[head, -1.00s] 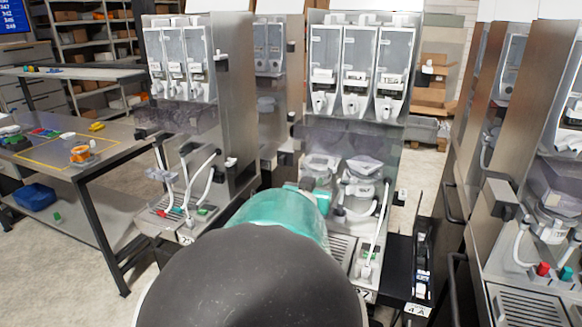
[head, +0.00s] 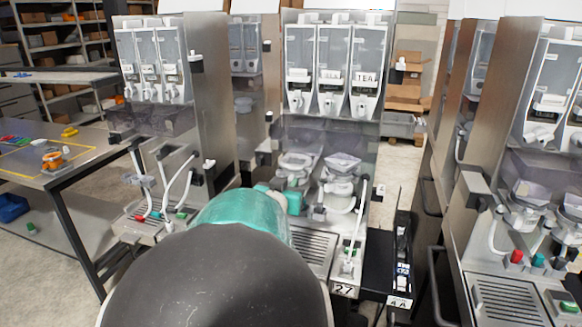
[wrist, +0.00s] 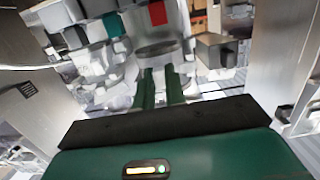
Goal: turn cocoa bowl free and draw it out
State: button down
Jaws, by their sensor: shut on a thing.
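My gripper (wrist: 160,74) shows in the wrist view as two dark green fingers, shut on a pale, see-through bowl (wrist: 157,50), which I take to be the cocoa bowl. The bowl is just beyond the fingertips, and its far side blurs into the machine. In the head view my arm covers the middle foreground, and its teal end reaches the left bowl position of the centre dispenser. A pale bowl (head: 295,163) shows there above it. My fingers are hidden in that view. I cannot tell whether the bowl is turned or still seated.
The centre dispenser (head: 330,75) has several canisters, one labelled TEA, and a second bowl (head: 342,170) close on the right. A drip grille (head: 314,250) and a white hose (head: 360,220) are below. Other dispensers stand left (head: 205,90) and right (head: 520,190).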

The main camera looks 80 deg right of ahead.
jog(key=shift+a+r, duration=0.2)
jog(key=shift+a, duration=0.4)
jog(key=shift+a+r, duration=0.2)
jog(key=shift+a, duration=0.4)
jog(key=shift+w+a+f, duration=0.1)
jog(key=shift+a+f, duration=0.05)
jog(key=shift+a, duration=0.3)
jog(key=shift+w+a+f, duration=0.1)
jog(key=shift+a+f, duration=0.05)
jog(key=shift+a, duration=0.25)
jog(key=shift+a, duration=0.15)
